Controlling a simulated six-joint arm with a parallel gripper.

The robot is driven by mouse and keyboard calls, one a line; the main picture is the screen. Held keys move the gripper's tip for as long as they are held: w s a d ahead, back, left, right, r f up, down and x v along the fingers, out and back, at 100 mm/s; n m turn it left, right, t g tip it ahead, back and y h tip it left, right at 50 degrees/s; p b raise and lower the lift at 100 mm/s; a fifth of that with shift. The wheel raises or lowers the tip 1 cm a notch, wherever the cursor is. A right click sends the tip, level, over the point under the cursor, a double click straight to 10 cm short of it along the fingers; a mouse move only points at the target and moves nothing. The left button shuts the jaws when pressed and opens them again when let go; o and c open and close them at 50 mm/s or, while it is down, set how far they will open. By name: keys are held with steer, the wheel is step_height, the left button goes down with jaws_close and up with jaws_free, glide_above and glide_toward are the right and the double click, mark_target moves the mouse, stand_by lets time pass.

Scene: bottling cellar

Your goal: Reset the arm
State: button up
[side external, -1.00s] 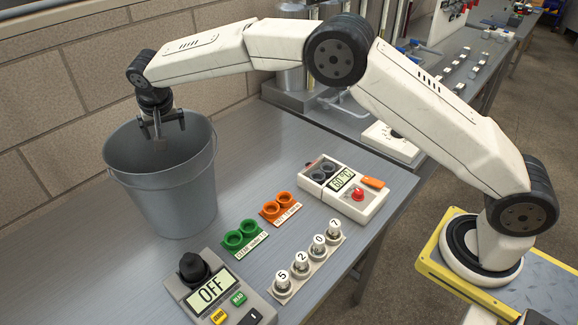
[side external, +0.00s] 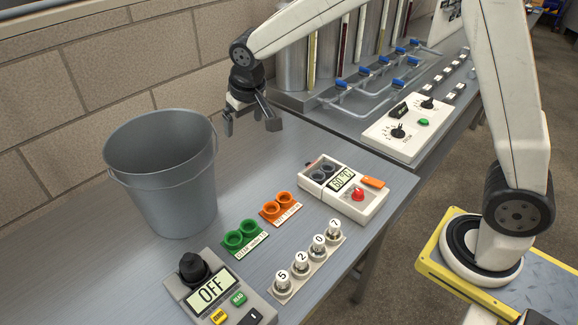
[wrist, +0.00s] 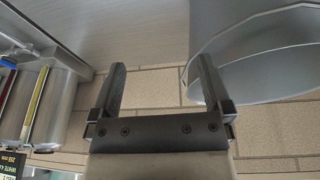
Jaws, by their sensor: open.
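My gripper (side external: 250,124) is open and empty. In the side view it hangs in the air to the right of the grey bucket, near the wall behind the bench. In the wrist view the two dark fingers of my gripper (wrist: 161,85) stand wide apart with nothing between them. The grey bucket (side external: 165,190) stands upright on the bench at the left. Part of it shows at the upper right of the wrist view (wrist: 265,60), beside the right finger.
Metal tanks (side external: 292,65), blue-handled valves (side external: 384,61) and a dial panel (side external: 409,130) are behind.

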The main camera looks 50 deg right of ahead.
steer(key=s+d+f, duration=0.2)
steer(key=s, duration=0.5)
steer(key=s+d+f, duration=0.2)
steer(key=s+d, duration=0.1)
steer(key=s, duration=0.4)
steer(key=s+d+f, duration=0.2)
steer(key=s, duration=0.5)
steer(key=shift+s+d+f+n+g+y, duration=0.15)
steer(key=shift+s+f+n+g+y, duration=0.05)
steer(key=shift+f+n+g+y, duration=0.2)
